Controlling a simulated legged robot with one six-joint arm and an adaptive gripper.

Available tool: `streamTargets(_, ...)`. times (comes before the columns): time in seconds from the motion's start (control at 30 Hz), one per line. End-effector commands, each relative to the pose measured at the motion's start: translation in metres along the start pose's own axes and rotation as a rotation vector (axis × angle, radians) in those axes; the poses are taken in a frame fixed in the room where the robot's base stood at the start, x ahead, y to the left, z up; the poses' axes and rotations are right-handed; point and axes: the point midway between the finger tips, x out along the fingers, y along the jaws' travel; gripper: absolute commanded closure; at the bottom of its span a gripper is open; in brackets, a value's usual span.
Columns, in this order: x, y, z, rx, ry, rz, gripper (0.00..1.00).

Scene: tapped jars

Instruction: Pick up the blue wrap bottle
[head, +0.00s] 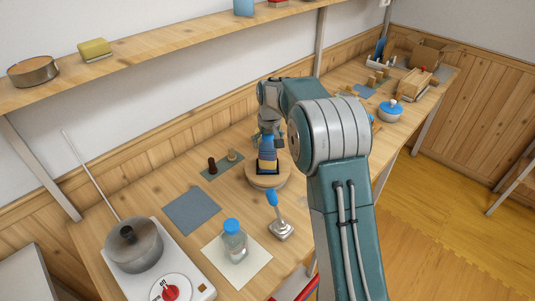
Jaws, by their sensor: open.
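A blue-wrapped object, which looks like the blue wrap bottle (267,152), stands upright on a round wooden board (256,184) at the middle of the bench. Its lower part is dark with a yellowish band, and its top is hidden by my arm's end. My gripper (268,136) is open at the top of this object, pointing down. I cannot tell whether the fingers are around it or touching it. A clear jar with a blue lid (235,242) stands on a white sheet nearer the front.
A blue-handled metal tool (279,217) stands near the board. A grey pot (134,245) sits on a white hob at left. Small dark and tan pegs (222,161) stand behind. A blue-grey mat (192,210) is bare. A shelf (150,60) runs above the bench.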

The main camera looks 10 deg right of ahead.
Motion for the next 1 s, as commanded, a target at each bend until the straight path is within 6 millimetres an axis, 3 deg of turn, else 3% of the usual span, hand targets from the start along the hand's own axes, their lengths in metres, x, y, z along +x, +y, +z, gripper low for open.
streamTargets(0.17, 0.000, 0.000, 0.000, 0.000, 0.001, 0.000, 0.00)
streamTargets(0.33, 0.000, 0.000, 0.000, 0.000, 0.000, 0.000, 0.71)
streamTargets(0.77, -0.002, 0.000, 0.001, 0.000, -0.004, -0.001, 0.73)
streamTargets(1.0, -0.029, 0.000, -0.004, 0.000, 0.002, 0.000, 0.77)
